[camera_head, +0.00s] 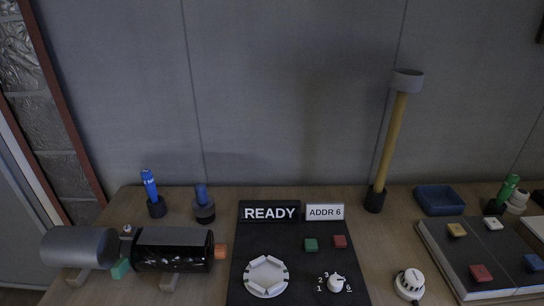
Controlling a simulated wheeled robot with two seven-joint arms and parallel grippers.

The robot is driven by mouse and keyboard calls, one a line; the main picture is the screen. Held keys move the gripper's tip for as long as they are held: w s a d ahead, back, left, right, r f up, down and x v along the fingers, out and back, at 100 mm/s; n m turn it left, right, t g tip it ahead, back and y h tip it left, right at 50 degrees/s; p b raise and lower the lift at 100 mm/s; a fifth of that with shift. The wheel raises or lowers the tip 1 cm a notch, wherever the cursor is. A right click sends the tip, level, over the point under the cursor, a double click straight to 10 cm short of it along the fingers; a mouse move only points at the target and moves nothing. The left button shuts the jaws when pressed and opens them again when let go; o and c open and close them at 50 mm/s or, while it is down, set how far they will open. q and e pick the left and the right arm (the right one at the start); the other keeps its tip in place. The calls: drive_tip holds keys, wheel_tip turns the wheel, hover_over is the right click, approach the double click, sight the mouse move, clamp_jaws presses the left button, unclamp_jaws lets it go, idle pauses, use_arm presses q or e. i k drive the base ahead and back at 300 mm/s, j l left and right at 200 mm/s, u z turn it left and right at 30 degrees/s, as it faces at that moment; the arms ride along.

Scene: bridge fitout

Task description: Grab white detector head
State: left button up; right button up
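A white domed part (409,284), which looks like the detector head, rests on the table at the front right, just right of the dark panel. It has dark slots around its side. A white round base (266,276) with raised segments sits on the dark panel (298,255). Another white rounded part (517,201) stands at the far right, partly behind a green marker; I cannot tell what it is. Neither of my grippers is in view.
The panel carries a READY sign (270,213), an ADDR 6 label (325,212), coloured buttons and a white dial (336,283). A black cylinder (172,250) lies left; a button board (485,255) lies right.

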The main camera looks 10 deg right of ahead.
sight(409, 284)
drive_tip(key=z, duration=1.7)
